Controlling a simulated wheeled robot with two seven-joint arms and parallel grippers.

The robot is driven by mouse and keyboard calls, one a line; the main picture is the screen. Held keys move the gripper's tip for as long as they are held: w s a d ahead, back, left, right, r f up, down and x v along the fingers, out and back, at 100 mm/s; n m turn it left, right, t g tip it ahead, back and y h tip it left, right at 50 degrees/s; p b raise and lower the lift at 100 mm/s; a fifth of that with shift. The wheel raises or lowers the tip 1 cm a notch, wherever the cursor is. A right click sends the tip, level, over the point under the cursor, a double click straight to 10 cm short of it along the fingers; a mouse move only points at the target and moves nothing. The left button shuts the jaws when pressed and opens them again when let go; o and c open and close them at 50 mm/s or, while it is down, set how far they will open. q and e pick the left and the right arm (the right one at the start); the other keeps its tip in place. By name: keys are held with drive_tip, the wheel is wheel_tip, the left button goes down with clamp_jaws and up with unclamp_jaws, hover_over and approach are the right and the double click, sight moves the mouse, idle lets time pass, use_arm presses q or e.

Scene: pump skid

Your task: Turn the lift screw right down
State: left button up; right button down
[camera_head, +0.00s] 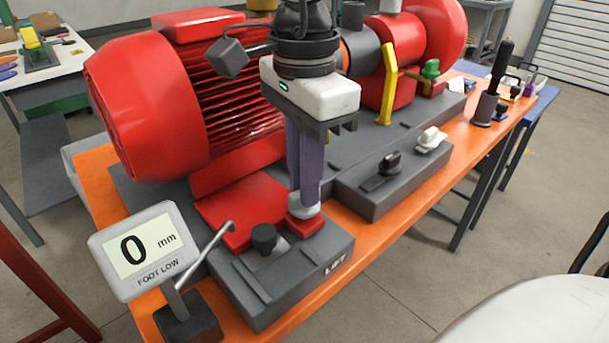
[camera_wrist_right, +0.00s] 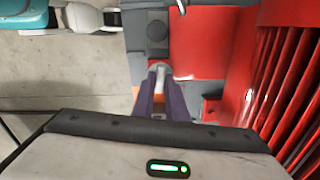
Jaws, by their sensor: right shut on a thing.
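My right gripper (camera_head: 304,198) points down at the front corner of the red motor's foot, with its long purple fingers shut on a pale silver screw head (camera_head: 303,210). I take this to be the lift screw; the fingers hide much of it. It also shows between the fingertips in the right wrist view (camera_wrist_right: 160,67). My left gripper is in neither view.
A black knob (camera_head: 264,238) stands on the grey block, left of the gripper. A thin metal rod (camera_head: 206,255) rises beside the display. The red motor (camera_head: 170,100) is close behind the gripper.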

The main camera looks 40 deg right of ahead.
drive_tip(key=shift+n, duration=1)
drive_tip(key=c, duration=1.8)
unclamp_jaws()
drive_tip(key=shift+o, duration=0.2)
wheel_tip(320, 180, up, 10)
drive_tip(key=p, duration=0.1)
drive_tip(key=shift+r+p, duration=0.15)
drive_tip(key=shift+p, duration=0.25)
